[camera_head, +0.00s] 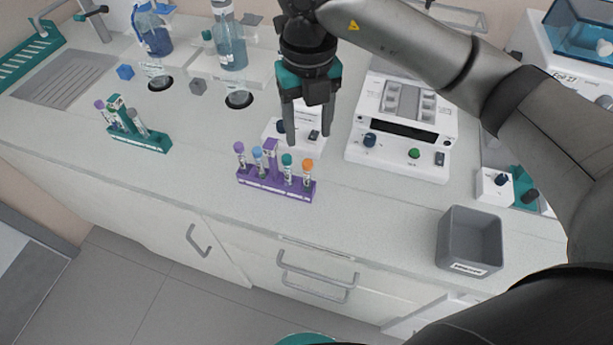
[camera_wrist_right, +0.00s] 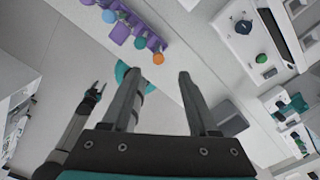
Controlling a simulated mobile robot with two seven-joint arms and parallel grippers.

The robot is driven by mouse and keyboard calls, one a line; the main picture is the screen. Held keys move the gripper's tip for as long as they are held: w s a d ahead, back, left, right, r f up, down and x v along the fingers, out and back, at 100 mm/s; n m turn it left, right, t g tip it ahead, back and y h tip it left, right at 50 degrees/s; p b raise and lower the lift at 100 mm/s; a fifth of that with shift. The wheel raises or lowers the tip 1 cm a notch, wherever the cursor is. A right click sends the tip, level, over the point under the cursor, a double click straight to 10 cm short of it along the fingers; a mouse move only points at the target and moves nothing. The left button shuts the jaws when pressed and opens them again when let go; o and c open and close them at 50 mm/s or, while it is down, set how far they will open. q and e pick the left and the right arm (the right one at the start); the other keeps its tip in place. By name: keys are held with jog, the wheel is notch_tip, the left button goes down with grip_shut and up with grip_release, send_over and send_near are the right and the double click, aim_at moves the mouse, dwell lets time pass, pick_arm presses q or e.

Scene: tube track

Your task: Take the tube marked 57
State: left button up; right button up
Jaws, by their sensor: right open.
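The purple rack (camera_head: 275,188) on the counter holds tubes with purple (camera_head: 239,149), blue (camera_head: 257,153), teal (camera_head: 287,160) and orange (camera_head: 308,166) caps. A teal rack (camera_head: 139,138) farther left holds a purple-capped tube (camera_head: 101,106) and a grey-capped tube (camera_head: 135,116). I cannot read a 57 on any tube. My right gripper (camera_head: 309,138) is open and empty, pointing down above and behind the purple rack's right part. In the right wrist view its fingers (camera_wrist_right: 159,74) are apart, near the orange cap (camera_wrist_right: 158,58). My left gripper (camera_wrist_right: 98,88) shows small there; its jaw state is unclear.
A grey bin (camera_head: 470,240) stands at the front right. A white device (camera_head: 402,125) stands right of the rack, and a smaller white one (camera_head: 292,138) behind it. Bottles (camera_head: 230,45) stand at the back left. The counter between purple rack and bin is clear.

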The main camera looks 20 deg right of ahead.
aim_at(307, 176)
notch_tip(307, 176, down, 14)
jog(key=shift+s+a+r, duration=0.1)
jog(key=shift+r, duration=0.15)
grip_shut()
dwell(0.7)
